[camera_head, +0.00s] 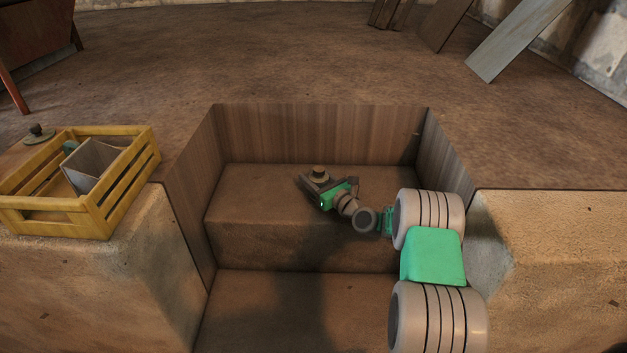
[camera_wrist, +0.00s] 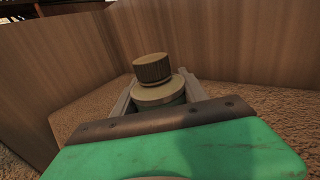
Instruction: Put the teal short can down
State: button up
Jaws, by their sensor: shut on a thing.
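The teal short can (camera_wrist: 158,96) shows a pale rounded top and a ridged brown cap, with a little of its dark teal side below. It is upright between the two fingers of my gripper (camera_wrist: 158,101), which is shut on it. In the head view the can (camera_head: 319,173) and my gripper (camera_head: 316,183) are over the upper step (camera_head: 250,195) inside the recess. Most of the can's body and its underside are hidden by the gripper. I cannot tell whether the can touches the step.
Wooden walls (camera_head: 315,135) enclose the recess at the back and sides. A yellow slatted crate (camera_head: 125,192) with a grey box (camera_head: 91,165) stands on the left ledge. A small knobbed object (camera_head: 38,133) is behind it. The step left of my gripper is bare, as is the right ledge (camera_head: 560,225).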

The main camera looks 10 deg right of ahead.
jog(key=shift+f, duration=0.2)
jog(key=o, duration=1.5)
jog(key=shift+c, duration=0.2)
jog(key=shift+r, duration=0.1)
